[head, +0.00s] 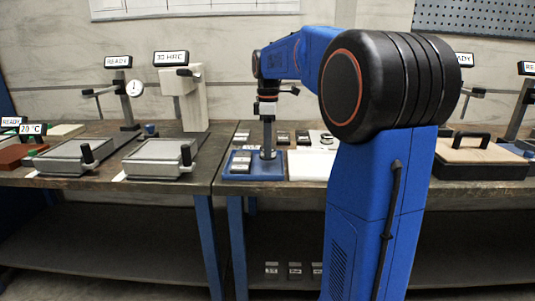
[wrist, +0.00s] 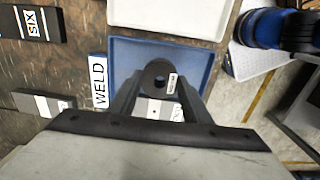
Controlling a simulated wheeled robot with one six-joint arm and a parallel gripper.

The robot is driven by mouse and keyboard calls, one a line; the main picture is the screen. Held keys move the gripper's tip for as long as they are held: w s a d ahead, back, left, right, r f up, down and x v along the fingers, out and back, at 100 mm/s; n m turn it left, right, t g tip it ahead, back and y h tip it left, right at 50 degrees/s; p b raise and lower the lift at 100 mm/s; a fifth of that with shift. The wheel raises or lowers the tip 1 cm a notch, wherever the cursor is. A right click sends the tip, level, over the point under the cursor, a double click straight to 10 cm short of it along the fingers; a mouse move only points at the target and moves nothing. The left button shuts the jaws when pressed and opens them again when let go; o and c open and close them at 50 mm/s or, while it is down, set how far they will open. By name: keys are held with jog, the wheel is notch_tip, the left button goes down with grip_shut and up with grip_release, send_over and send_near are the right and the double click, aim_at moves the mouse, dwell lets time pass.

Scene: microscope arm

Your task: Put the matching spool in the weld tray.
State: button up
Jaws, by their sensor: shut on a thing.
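My gripper (wrist: 160,88) is shut on a dark round spool (wrist: 159,72) with a central hole and a small white label, too small to read. The spool is over or in the blue weld tray (wrist: 204,62); I cannot tell if it touches the tray floor. A label reading WELD (wrist: 98,81) stands at the tray's left side in the wrist view. A pale labelled block (wrist: 157,109) shows between my fingers, partly hidden. In the head view my gripper (head: 267,154) is upright over the blue tray (head: 263,176), and a labelled block (head: 241,162) sits in its left part.
A white tray (wrist: 172,17) adjoins the blue one; it also shows in the head view (head: 309,166). Labelled dark blocks, one marked SIX (wrist: 31,23), lie on the bench. Bench instruments (head: 185,90) stand left; a handled wooden-topped box (head: 476,150) is right.

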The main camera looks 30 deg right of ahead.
jog(key=shift+f, duration=1.55)
jog(key=shift+f, duration=0.1)
jog(key=o, duration=1.2)
jog(key=shift+c, duration=0.2)
notch_tip(320, 180, up, 12)
jog(key=s+a+f+m+t, duration=0.1)
jog(key=s+a+f+m, duration=0.2)
jog(key=s, duration=0.7)
jog(key=s+a+f+m+t, duration=0.2)
jog(key=s+a+f+m, duration=0.2)
jog(key=s+a+f, duration=0.3)
jog(key=s+a+f+m+t, duration=0.1)
jog(key=s+a+f+m, duration=0.3)
jog(key=s+f, duration=0.9)
jog(key=shift+a+t, duration=0.4)
jog(key=shift+a, duration=0.5)
